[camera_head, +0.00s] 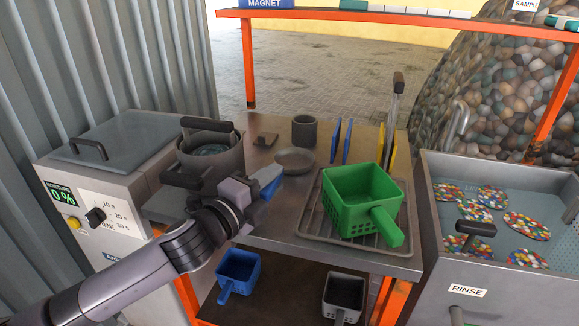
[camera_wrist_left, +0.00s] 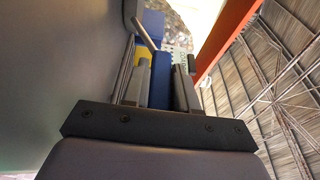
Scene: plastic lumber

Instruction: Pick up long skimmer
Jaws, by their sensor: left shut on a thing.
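A long tool with a black grip (camera_head: 398,83) and a thin metal shaft stands upright at the back right of the worktable, behind the green basket. Its lower end is hidden, so I cannot tell whether it is the skimmer. My left gripper (camera_head: 264,184) is over the left part of the worktable, well apart from that tool. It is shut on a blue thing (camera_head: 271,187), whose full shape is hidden. In the left wrist view, the blue thing (camera_wrist_left: 160,82) shows between the two grey fingers. My right gripper is not in view.
A green basket (camera_head: 362,190) sits on a wire rack at the right. A pot (camera_head: 210,155), a shallow bowl (camera_head: 295,161) and a dark cup (camera_head: 304,131) are near my left gripper. Blue (camera_head: 347,141) and yellow (camera_head: 381,146) panels stand behind the basket. A rinse tank (camera_head: 480,275) is at the right.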

